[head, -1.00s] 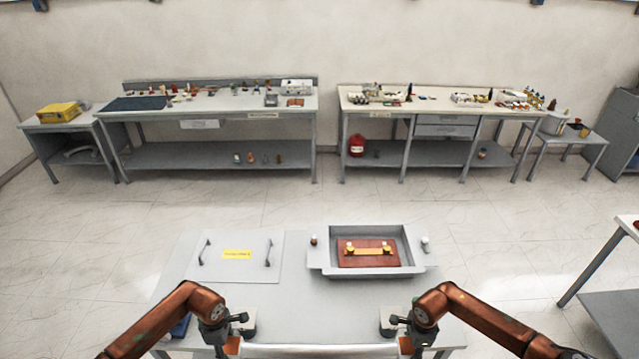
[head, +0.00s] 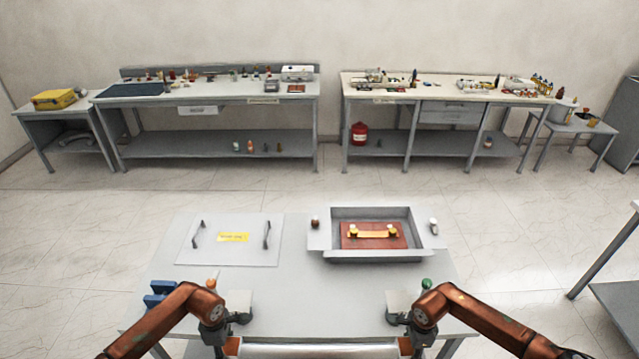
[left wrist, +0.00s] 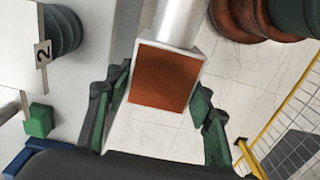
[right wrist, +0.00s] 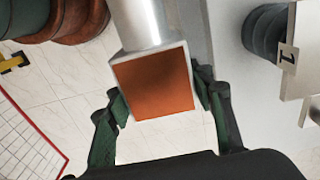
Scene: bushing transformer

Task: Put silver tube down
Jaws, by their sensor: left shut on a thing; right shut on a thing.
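The silver tube (head: 310,347) lies crosswise at the bottom of the head view, in front of the table's near edge and partly cut off. My left gripper (left wrist: 162,100) is shut on the square, orange-faced block (left wrist: 162,78) at one end of the tube. My right gripper (right wrist: 157,95) is shut on the matching block (right wrist: 152,82) at the other end. Both wrist views show the silver shaft beyond the blocks and floor below. In the head view, the gripper fingers are mostly hidden by my wrists.
The near table (head: 310,295) bears pale stands at its front left (head: 240,303) and front right (head: 400,300). A grey lid (head: 230,253) and a tray (head: 375,255) with a brown block lie behind. Ribbed dark parts (left wrist: 66,30) sit beside plates numbered 2 and 1 (right wrist: 287,55).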

